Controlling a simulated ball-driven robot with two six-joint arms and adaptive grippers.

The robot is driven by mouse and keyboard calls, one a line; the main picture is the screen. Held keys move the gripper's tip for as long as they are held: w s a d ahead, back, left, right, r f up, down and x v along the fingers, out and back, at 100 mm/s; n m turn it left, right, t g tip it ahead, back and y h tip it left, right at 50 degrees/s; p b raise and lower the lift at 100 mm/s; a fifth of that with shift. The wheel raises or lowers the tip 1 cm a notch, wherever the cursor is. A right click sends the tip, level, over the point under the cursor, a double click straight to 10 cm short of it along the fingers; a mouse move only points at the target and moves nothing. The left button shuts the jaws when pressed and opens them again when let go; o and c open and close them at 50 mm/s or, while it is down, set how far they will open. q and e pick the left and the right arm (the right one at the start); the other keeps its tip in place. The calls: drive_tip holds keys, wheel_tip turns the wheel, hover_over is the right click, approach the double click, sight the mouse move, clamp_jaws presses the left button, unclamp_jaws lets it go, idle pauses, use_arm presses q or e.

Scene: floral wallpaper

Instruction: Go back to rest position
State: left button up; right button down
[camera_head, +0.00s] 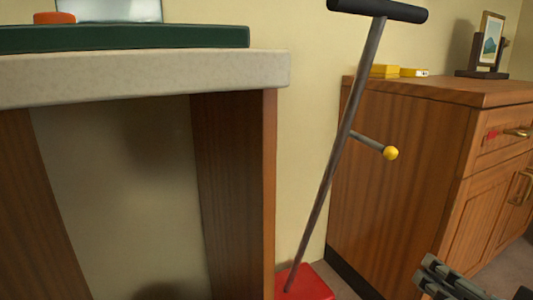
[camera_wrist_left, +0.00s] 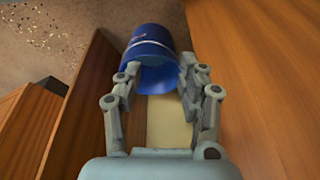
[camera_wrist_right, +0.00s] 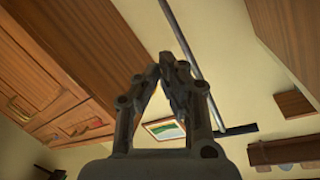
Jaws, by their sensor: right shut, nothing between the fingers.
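My right gripper (camera_head: 440,280) shows at the lower right of the head view, in front of the wooden cabinet. In the right wrist view its fingers (camera_wrist_right: 168,62) meet at the tips, with nothing between them. My left gripper (camera_wrist_left: 161,66) shows only in its wrist view, with its fingers spread apart. A blue bucket (camera_wrist_left: 150,42) shows beyond and between those fingertips. Its open end faces the camera. I cannot tell whether the fingers touch it.
A stone-topped table (camera_head: 150,78) stands at left. A T-handled pole (camera_head: 345,130) leans beside it from a red base (camera_head: 308,285). A wooden cabinet (camera_head: 400,180) with a picture frame (camera_head: 489,40) and yellow boxes (camera_head: 384,71) stands at right.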

drive_tip(key=s+d+f+n+g+h+p, duration=0.2)
drive_tip(key=s+f+g+p, duration=0.4)
drive_tip(key=s+f, duration=0.4)
drive_tip(key=s+d+f+n+g+h+p, duration=0.1)
drive_tip(key=s+f+n+g+h+p, duration=0.15)
drive_tip(key=s+f+g, duration=0.6)
use_arm(q)
drive_tip(key=s+a+f+g+p, duration=0.2)
drive_tip(key=s+a+f+p, duration=0.2)
drive_tip(key=s+f+p, duration=0.75)
drive_tip(key=s+p, duration=0.1)
drive_tip(key=s, duration=0.4)
drive_tip(key=s+a+f+y+p, duration=0.1)
drive_tip(key=s+p, duration=0.1)
drive_tip(key=s, duration=0.4)
drive_tip(key=shift+f+n+g+p, duration=0.3)
drive_tip(key=shift+g+p, duration=0.1)
use_arm(e)
drive_tip(key=s+d+f, duration=0.1)
drive_tip(key=s+f, duration=0.2)
drive_tip(key=s, duration=0.8)
drive_tip(key=s+d+f, duration=0.2)
drive_tip(key=s+f, duration=0.2)
drive_tip(key=s, duration=0.6)
drive_tip(key=shift+s+g, duration=0.35)
drive_tip(key=shift+s, duration=0.05)
use_arm(q)
drive_tip(key=shift+s+a, duration=0.1)
use_arm(e)
drive_tip(key=shift+f, duration=0.1)
